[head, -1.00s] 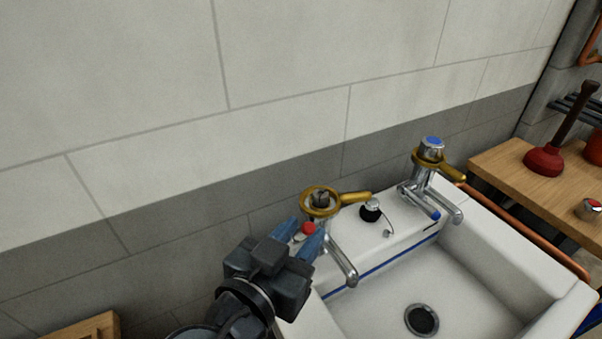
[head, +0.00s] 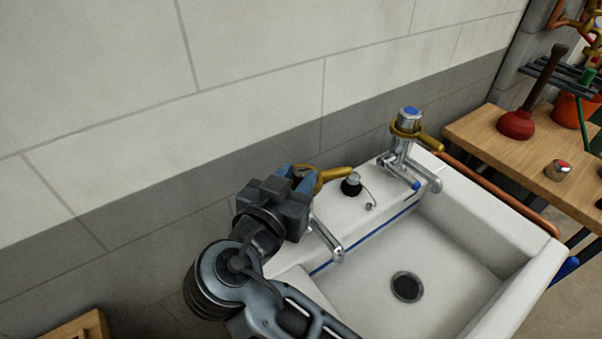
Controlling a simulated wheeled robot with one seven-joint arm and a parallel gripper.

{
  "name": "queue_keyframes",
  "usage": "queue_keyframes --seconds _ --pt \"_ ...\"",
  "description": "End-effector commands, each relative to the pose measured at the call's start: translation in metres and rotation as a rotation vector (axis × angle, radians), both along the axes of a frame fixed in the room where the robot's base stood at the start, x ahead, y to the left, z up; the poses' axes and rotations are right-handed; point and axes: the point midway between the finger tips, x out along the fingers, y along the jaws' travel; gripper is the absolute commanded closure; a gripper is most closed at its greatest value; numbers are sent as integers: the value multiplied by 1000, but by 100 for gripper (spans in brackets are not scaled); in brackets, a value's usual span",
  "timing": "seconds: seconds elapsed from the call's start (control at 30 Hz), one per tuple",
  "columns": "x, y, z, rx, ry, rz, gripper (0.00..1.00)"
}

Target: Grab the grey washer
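I cannot make out a grey washer for certain in the head view. My gripper (head: 297,171), with blue fingertips, is over the left tap (head: 328,241) at the back of the white sink (head: 455,240). It hides the tap's top and most of a brass ring-handled tool (head: 335,174) around it, whose handle points right. Whether the fingers touch or hold anything is hidden. A small grey round piece (head: 368,206) lies on the sink ledge by a black plug (head: 351,186); I cannot tell whether it is a washer.
The right tap (head: 403,150) has a blue top and another brass ring tool (head: 420,134). On the wooden bench (head: 490,130) at the right are a red plunger (head: 516,124) and a red-topped chrome cap (head: 558,169). A tiled wall (head: 250,110) stands close behind the sink.

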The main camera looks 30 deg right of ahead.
Motion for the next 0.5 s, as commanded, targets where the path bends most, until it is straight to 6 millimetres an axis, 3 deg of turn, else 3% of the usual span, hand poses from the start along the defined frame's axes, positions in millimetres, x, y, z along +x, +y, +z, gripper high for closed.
queue_keyframes --seconds 0.2,0.5 --pt "0 0 0 1 -1 0 67" --pt "0 0 0 1 -1 0 95"
